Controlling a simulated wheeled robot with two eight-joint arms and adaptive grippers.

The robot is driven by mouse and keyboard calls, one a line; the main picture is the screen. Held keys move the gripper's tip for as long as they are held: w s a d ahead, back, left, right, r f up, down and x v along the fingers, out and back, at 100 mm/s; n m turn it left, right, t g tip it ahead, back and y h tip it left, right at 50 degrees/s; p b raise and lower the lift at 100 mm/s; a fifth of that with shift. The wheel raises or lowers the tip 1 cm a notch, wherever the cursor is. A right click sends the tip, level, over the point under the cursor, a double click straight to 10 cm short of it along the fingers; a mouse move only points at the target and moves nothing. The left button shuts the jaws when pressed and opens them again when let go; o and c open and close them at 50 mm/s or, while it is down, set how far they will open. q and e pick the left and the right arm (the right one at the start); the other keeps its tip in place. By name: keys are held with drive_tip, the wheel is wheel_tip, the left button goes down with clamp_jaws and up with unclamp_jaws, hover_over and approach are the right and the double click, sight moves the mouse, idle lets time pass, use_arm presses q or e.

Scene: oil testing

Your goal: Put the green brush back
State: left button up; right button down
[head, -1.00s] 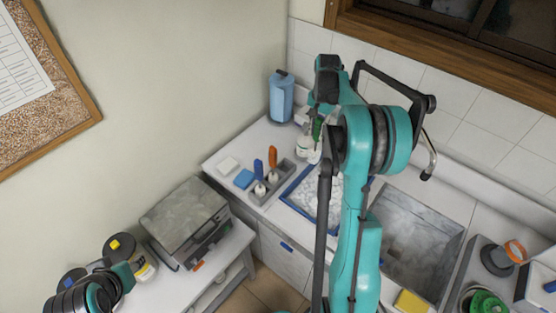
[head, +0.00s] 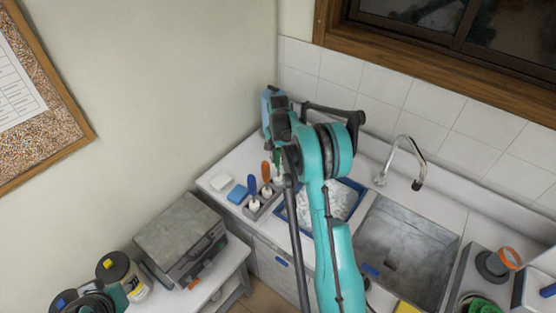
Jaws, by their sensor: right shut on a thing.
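My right gripper (head: 276,142) points down above the far left part of the counter. It is shut on the green brush (head: 277,160), whose handle shows only as a sliver beneath it. The grey brush holder (head: 250,213) stands on the counter just below and to the left in the picture. A blue brush (head: 252,184) and an orange brush (head: 266,171) stand upright in it. The holder's right end is close to the arm and partly hard to see. My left gripper (head: 112,297) is at the bottom left, partly cut off, and its fingers are unclear.
A white sponge (head: 221,182) and a blue sponge (head: 237,194) lie left of the holder. A blue-rimmed tray (head: 356,185) is partly behind my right arm. The sink (head: 405,250) and tap (head: 403,148) are further right.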

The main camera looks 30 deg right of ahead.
drive_tip(key=shift+f, duration=0.25)
drive_tip(key=shift+s, duration=0.1)
drive_tip(key=c, duration=1.3)
unclamp_jaws()
drive_tip(key=shift+f, duration=0.1)
